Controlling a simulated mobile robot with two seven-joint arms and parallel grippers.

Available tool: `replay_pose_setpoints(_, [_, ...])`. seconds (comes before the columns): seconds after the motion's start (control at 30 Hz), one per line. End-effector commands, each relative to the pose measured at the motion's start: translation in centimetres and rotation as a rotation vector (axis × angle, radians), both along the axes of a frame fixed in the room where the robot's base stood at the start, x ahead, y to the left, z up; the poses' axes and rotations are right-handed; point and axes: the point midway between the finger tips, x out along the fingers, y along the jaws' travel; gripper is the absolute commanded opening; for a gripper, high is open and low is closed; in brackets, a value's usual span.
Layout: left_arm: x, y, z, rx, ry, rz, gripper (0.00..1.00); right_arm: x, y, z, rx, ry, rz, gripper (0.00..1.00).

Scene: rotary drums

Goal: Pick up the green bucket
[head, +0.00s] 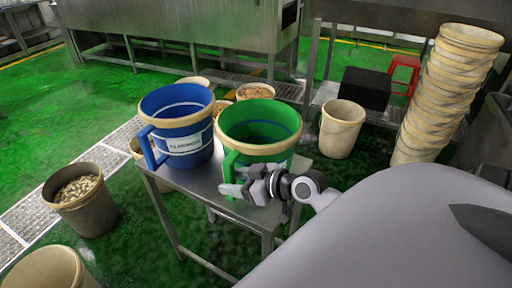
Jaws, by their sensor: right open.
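The green bucket (263,127) stands upright on a small metal table (188,182), with a pale rim and a green handle at its front left. Its inside looks empty. A blue bucket (180,125) with a white label stands just left of it on the same table. My right gripper (229,180) is open in front of the green bucket, with its fingers by the lower part of the handle. I cannot tell whether they touch the handle. The gripper hides part of the bucket's lower front. My left gripper is not in view.
Beige buckets, some filled, stand on the wet green floor, including one at left (88,214). A tall stack of beige buckets (447,90) rises at right, near a black box (364,88) and red stool (404,72). Metal machinery (180,25) lines the back.

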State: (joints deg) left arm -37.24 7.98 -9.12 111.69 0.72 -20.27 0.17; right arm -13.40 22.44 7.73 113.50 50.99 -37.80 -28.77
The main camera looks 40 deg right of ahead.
Motion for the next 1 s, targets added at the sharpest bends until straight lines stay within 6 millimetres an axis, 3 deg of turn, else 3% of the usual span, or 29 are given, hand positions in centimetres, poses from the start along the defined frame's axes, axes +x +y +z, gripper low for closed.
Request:
replay_pose_setpoints(0.3, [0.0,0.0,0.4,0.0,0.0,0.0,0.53,3.3,0.9,-1.3,0.0,-0.001,-0.001,0.53])
replay_pose_setpoints(0.6, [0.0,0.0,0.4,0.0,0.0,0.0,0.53,3.5,1.0,-1.5,-0.002,0.001,-0.001,0.53])
replay_pose_setpoints(0.77, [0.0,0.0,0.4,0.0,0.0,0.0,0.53,3.5,1.0,-1.5,-0.002,0.001,-0.001,0.01])
replay_pose_setpoints(1.0, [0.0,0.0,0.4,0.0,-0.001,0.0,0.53,3.5,1.0,-1.5,-0.002,0.001,-0.001,0.0])
